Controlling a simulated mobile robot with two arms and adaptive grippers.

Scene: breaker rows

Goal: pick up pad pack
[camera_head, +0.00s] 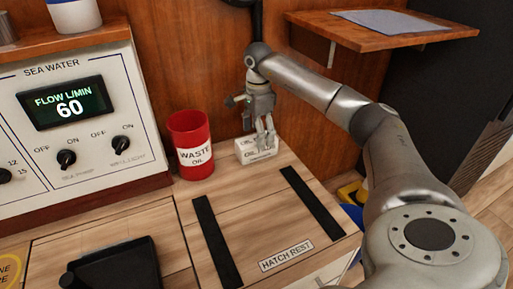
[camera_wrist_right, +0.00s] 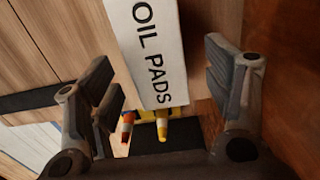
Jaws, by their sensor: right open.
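The pad pack (camera_head: 244,153) is a small white box with dark lettering on the wooden bench top by the back wall. In the right wrist view the pad pack (camera_wrist_right: 152,45) reads "OIL PADS" and shows between the two fingers. My right gripper (camera_head: 265,138) is over the pack, fingers pointing down, and partly covers it. In the wrist view the right gripper (camera_wrist_right: 170,92) is open, with a gap on each side of the pack. I cannot tell whether a finger touches it. My left gripper is not in view.
A red waste oil can (camera_head: 191,150) stands just left of the pack. The hatch rest (camera_head: 262,215) with two black strips is in front. A wooden shelf (camera_head: 385,35) juts out at upper right. The sea water panel (camera_head: 75,120) is at left, a black tray (camera_head: 115,268) below it.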

